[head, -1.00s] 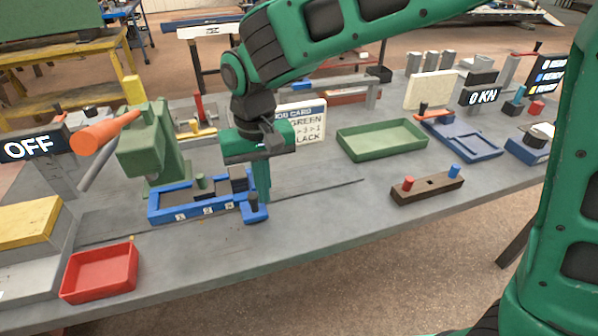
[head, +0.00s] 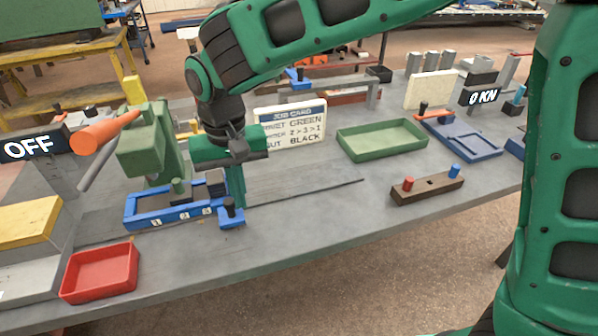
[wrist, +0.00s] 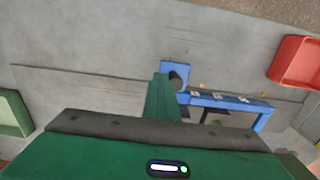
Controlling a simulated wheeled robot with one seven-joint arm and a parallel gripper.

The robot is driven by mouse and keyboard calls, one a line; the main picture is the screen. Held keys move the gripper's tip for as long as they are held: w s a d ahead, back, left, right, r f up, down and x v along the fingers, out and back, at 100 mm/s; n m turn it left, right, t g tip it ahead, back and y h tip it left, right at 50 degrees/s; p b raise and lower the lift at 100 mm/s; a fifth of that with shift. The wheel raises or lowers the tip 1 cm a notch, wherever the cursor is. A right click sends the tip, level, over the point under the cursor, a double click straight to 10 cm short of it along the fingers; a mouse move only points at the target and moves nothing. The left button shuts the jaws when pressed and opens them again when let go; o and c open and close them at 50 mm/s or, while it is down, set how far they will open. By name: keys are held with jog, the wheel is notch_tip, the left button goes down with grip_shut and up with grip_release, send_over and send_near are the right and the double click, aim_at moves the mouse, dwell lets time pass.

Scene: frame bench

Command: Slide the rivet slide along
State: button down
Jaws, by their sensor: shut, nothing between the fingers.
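The rivet slide is a blue frame (head: 172,220) numbered 1, 2, 3 on its front edge, standing on the grey bench below the green press (head: 147,145). A green peg and dark blocks show in it. A blue tab with a dark knob (head: 231,210) juts from its right end; the tab also shows in the wrist view (wrist: 172,69). My gripper (head: 238,200) is shut and empty, pointing down at the slide's right end, just behind the knob. Whether the fingers touch the slide I cannot tell. The wrist view shows the blue frame (wrist: 225,100) beside my fingers (wrist: 160,95).
A thin groove (head: 310,190) runs along the bench. The red tray (head: 100,272) stands at front left, the job card (head: 290,127) behind my gripper. The green tray (head: 382,140) and a brown block (head: 428,190) with pegs are farther right.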

jog(key=shift+s+a, duration=0.3)
jog(key=shift+a, duration=0.7)
jog(key=shift+s+a, duration=0.25)
jog(key=shift+a, duration=0.7)
jog(key=shift+d, duration=0.1)
jog(key=shift+w+d, duration=0.25)
jog(key=shift+d, duration=0.45)
jog(key=shift+r, duration=0.1)
jog(key=shift+r, duration=3.45)
